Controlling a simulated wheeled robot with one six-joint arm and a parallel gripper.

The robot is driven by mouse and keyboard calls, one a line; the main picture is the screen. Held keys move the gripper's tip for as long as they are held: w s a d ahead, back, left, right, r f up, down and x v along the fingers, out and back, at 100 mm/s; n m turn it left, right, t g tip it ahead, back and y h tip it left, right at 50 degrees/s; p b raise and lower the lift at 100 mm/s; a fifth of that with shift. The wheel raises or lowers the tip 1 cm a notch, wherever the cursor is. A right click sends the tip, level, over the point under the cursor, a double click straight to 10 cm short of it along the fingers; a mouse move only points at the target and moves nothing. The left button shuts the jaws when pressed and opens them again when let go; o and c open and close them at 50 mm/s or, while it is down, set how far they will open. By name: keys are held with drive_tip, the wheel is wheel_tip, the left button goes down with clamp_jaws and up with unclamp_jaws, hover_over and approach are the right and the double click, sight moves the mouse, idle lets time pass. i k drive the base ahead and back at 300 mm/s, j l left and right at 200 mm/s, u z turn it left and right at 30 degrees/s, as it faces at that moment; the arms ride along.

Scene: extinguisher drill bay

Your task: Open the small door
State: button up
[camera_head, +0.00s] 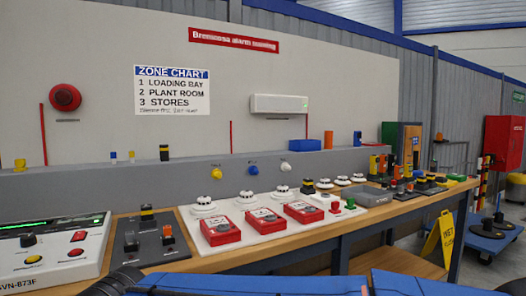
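A small upright wooden-framed panel (409,143), which looks like a small door, stands at the far right end of the bench. Its front is seen at a steep angle, and I cannot tell whether it is shut or ajar. A red cabinet (503,141) hangs farther right and also has a door-like front; its latch is too small to make out. My gripper is not in view. Dark and blue parts that look like my own arm or body cross the bottom edge, far from both.
The wooden bench (375,216) runs along the wall and holds a control panel (55,250), red call-point boxes (221,230) and several small devices. A yellow wet-floor sign (440,241) and a blue trolley (488,242) stand at right. Grey floor shows between them.

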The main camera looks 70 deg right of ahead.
sight(413, 134)
drive_tip(key=z, duration=3.45)
drive_tip(key=i+l+u, duration=0.1)
drive_tip(key=i+l, duration=0.2)
drive_tip(key=i+l+u, duration=0.1)
drive_tip(key=i+l, duration=0.15)
drive_tip(key=l, duration=0.2)
drive_tip(key=i+l+u, duration=0.1)
drive_tip(key=i+l, duration=0.15)
drive_tip(key=l, duration=0.15)
drive_tip(key=i+l+u, duration=0.1)
drive_tip(key=i+l, duration=0.15)
drive_tip(key=l, duration=0.2)
